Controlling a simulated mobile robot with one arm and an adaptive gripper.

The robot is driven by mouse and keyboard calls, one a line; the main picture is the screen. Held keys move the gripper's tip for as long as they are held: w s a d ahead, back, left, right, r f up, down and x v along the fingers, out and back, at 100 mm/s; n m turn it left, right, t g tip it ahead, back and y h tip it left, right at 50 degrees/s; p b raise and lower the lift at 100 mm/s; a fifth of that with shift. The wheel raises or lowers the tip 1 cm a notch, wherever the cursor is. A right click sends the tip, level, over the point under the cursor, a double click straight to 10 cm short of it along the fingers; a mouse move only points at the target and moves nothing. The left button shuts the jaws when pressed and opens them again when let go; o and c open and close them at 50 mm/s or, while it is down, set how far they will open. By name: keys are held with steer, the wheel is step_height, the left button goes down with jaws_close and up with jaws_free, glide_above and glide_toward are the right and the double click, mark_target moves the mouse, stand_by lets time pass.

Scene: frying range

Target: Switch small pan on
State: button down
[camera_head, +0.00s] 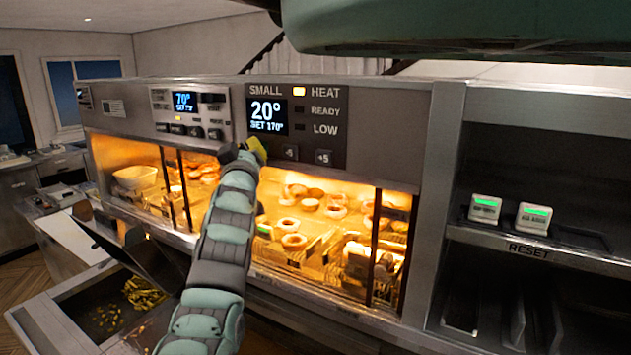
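The control panel marked SMALL (325,95) is on the steel front, above a lit glass case. Its display (267,116) reads 20° and SET 170°. The -5 button (290,153) and the +5 button (323,157) sit below. My gripper (245,151) is at the panel's lower left corner, left of the -5 button. Its tip shows dark and yellow parts, and it covers whatever lies behind it there. I cannot tell whether it touches the panel or whether its fingers are shut. No pan is clearly visible.
A second panel (191,115) reading 70° is to the left. Lit cases below hold ring-shaped food (293,241). Two green-lit boxes (485,209) stand on the RESET shelf (520,246) at right. A tray of fries (142,293) lies lower left.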

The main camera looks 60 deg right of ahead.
steer(key=shift+w, duration=0.1)
stand_by(0.4)
steer(key=shift+a+r+p, duration=0.1)
steer(key=shift+a+p, duration=0.35)
steer(key=shift+p, duration=0.05)
steer(key=a+p, duration=0.6)
steer(key=shift+s, duration=0.2)
